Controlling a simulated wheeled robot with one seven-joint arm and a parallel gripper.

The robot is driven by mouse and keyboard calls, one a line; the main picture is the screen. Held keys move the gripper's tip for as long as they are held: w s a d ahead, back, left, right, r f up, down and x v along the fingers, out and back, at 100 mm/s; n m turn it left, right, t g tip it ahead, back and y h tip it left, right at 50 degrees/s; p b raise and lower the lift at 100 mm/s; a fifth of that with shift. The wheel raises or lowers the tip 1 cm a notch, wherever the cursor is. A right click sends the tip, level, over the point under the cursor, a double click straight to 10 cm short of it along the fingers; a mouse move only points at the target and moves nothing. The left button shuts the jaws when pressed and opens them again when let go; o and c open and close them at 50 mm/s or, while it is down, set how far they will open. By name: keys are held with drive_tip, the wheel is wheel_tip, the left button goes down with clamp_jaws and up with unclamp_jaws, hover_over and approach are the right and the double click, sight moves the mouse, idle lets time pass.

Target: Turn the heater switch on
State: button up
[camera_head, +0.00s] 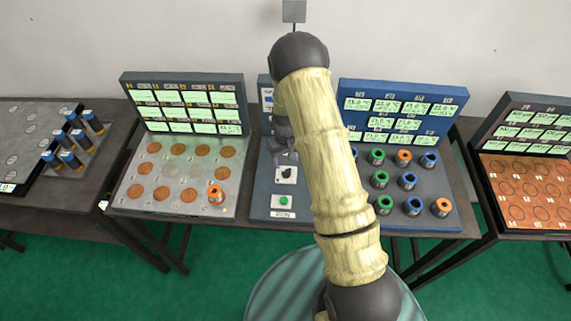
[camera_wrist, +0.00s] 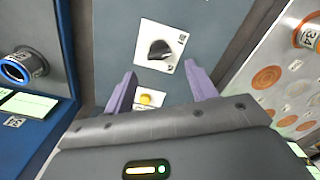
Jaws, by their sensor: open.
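A control panel (camera_head: 262,190) stands between two racks. On it is a black rotary knob (camera_head: 286,175) on a white plate; the wrist view also shows a black knob (camera_wrist: 160,48), near the top centre, apart from my fingers. Its label is too small to read, so I cannot confirm it is the heater switch. My gripper (camera_wrist: 160,70) is open and empty, with its two purple fingers spread above the panel. A yellow round button (camera_wrist: 146,99) shows between the fingers. In the head view my arm hides much of the panel.
A green button (camera_head: 285,201) sits in front of the knob. To the left is a metal plate (camera_head: 127,187) with copper discs and one orange vial (camera_head: 215,195). To the right, a blue rack (camera_head: 452,218) holds several coloured vials close to my arm.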

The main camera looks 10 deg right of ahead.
sight(286, 172)
drive_tip(key=shift+f+p, duration=0.7)
drive_tip(key=shift+f, duration=1.75)
drive_tip(key=shift+c, duration=0.3)
drive_tip(key=c, duration=0.9)
